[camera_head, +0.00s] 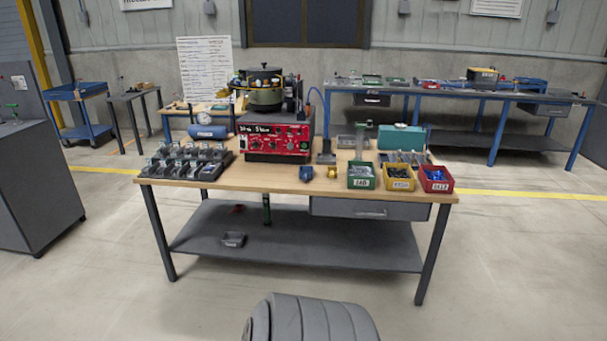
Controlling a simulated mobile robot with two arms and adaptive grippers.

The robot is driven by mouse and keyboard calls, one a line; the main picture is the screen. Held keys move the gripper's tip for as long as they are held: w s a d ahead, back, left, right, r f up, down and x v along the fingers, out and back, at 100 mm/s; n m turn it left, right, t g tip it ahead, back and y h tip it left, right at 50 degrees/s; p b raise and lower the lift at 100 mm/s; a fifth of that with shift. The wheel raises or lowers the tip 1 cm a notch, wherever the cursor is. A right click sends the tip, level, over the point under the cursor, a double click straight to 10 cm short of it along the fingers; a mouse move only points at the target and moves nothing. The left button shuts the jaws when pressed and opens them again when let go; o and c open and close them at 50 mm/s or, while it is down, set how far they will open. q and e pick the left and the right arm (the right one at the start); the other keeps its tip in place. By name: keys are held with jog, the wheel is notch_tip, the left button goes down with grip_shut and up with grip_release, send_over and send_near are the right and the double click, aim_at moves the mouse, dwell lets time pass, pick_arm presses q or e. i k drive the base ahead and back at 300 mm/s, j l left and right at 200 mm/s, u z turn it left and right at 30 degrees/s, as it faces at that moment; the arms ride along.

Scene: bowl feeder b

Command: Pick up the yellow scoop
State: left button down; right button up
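A small yellow object (332,172), which looks like the yellow scoop, lies on the front part of the wooden workbench (270,181). It is between a small dark blue object (306,174) on its left and the green bin (361,178) on its right. It is too small for me to tell its exact shape or which way its handle points. Neither of my grippers is in view.
A red control box (273,140) carries a dark bowl feeder (265,90). Dark holders (186,163) fill the bench's left side. Yellow (398,180) and red (436,181) bins stand right of the green one. A drawer (370,210) hangs below. The floor in front is clear.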

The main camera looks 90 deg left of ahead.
aim_at(332, 172)
jog(key=u, duration=2.6)
jog(key=i+l+u, duration=0.1)
jog(key=i+l, duration=1.1)
jog(key=i, duration=0.05)
